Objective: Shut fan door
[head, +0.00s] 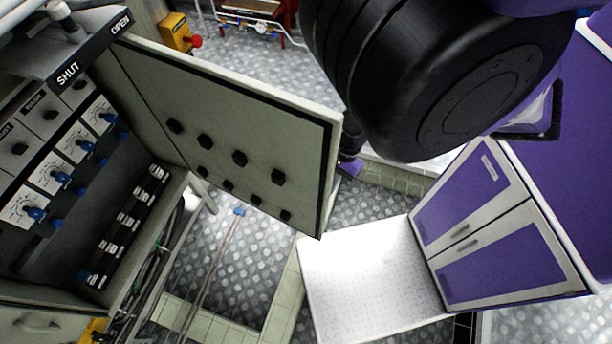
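A grey-green cabinet door (230,120) with rows of black knobs stands open, swung out to the right of a control cabinet (60,200). Its left edge is at the cabinet and its free edge points right. A grey lever (65,20) stands on the cabinet top beside a black strip marked SHUT and OPEN (90,50). No readable label says fan door. My large black and purple arm crosses the upper right. A small dark and purple part (350,166) shows by the door's free edge and may be my gripper; its fingers cannot be made out.
A purple and white cabinet (500,230) with a white surface (370,275) in front stands at the right. Patterned metal floor (225,275) is visible below the door. A yellow box with a red knob (178,32) is behind. Cables run beside the control cabinet.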

